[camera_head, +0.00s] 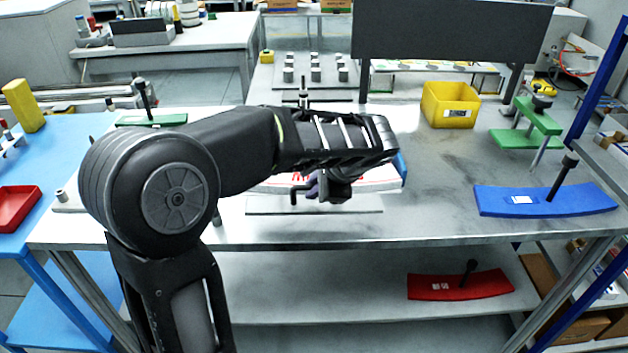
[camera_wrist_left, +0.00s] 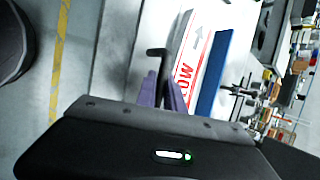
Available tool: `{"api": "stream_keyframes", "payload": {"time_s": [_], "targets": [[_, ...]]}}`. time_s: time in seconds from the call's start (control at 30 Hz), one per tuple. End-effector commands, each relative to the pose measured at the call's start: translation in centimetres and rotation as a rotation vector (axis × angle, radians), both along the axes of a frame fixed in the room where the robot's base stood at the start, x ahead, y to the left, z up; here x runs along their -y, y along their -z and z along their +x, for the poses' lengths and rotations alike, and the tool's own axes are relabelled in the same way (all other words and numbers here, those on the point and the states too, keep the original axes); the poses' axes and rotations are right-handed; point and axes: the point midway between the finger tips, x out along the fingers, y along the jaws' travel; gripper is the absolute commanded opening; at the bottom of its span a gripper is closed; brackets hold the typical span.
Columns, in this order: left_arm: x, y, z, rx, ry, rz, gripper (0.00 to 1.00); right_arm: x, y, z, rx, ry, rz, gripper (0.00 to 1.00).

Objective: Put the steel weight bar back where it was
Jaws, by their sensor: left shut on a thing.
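My left gripper (camera_head: 325,188) is low over the middle of the table, at the near side of a stack of white labels with red print (camera_head: 275,184). In the left wrist view its purple fingers (camera_wrist_left: 163,92) are shut on a dark bent handle (camera_wrist_left: 158,55). The handle's bent end also shows in the head view (camera_head: 297,193). I cannot clearly make out a steel bar on this handle; my arm and gripper hide much of that spot. The label stack (camera_wrist_left: 190,72) lies beside the fingers, with a blue edge (camera_wrist_left: 213,75). My right gripper is not in view.
A blue plate with a black handle (camera_head: 545,203) lies at the right, near a green stand (camera_head: 527,130) and yellow bin (camera_head: 450,106). A red handled plate (camera_head: 460,287) is on the lower shelf. A dark panel (camera_head: 450,30) stands behind. The tabletop right of centre is clear.

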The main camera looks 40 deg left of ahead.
Motion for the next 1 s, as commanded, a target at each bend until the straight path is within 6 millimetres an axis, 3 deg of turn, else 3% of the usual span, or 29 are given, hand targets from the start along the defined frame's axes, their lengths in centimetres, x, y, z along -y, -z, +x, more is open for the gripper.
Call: {"api": "stream_keyframes", "payload": {"time_s": [0.27,0.6,1.0], "targets": [[0.0,0.1,0.1,0.003,0.002,0.002,0.00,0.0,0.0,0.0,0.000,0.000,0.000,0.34],[0.0,3.4,0.1,0.004,0.002,0.003,0.00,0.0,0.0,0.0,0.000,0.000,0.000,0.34],[0.0,3.8,0.1,0.004,0.001,0.001,0.00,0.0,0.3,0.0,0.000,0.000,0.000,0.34]]}}
